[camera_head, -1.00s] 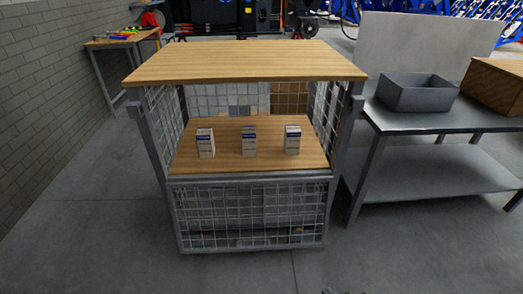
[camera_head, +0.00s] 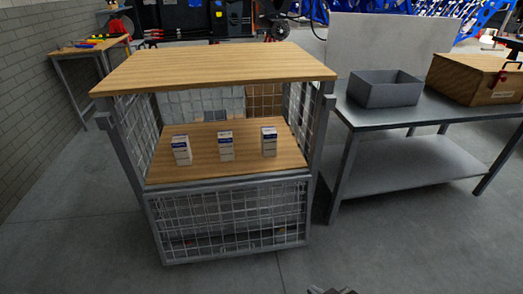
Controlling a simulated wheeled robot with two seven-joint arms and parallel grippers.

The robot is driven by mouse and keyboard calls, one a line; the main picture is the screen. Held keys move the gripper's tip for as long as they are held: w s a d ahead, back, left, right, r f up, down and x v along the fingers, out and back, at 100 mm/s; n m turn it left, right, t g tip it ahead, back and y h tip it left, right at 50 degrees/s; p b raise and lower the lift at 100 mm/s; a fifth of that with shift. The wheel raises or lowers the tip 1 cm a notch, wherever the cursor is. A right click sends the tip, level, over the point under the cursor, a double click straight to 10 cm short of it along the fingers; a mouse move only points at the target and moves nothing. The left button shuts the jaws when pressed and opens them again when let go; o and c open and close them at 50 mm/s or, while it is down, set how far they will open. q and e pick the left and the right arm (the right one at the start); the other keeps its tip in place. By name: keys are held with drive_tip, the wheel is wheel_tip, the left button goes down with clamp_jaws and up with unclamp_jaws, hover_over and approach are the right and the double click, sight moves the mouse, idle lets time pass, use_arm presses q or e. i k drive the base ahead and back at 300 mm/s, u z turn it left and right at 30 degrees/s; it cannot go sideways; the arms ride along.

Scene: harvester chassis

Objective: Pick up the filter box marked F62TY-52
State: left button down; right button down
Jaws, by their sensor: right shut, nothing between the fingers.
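Three small white boxes with dark blue bands stand upright in a row on the wooden shelf (camera_head: 215,168) of a wire-mesh cart: a left box (camera_head: 181,150), a middle box (camera_head: 226,146) and a right box (camera_head: 269,142). Their print is too small to read, so I cannot tell which is marked F62TY-52. My right gripper (camera_head: 332,291) just shows at the bottom edge, shut and empty, well in front of the cart and away from the boxes. My left gripper is out of view.
A wooden top (camera_head: 215,66) overhangs the shelf, with mesh sides and posts around it. A metal table (camera_head: 430,107) on the right holds a grey bin (camera_head: 385,92) and a wooden case (camera_head: 474,80). The floor in front is clear.

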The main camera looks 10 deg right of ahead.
sight(224, 137)
drive_tip(key=z, duration=1.25)
drive_tip(key=i, duration=1.3)
drive_tip(key=u, duration=0.6)
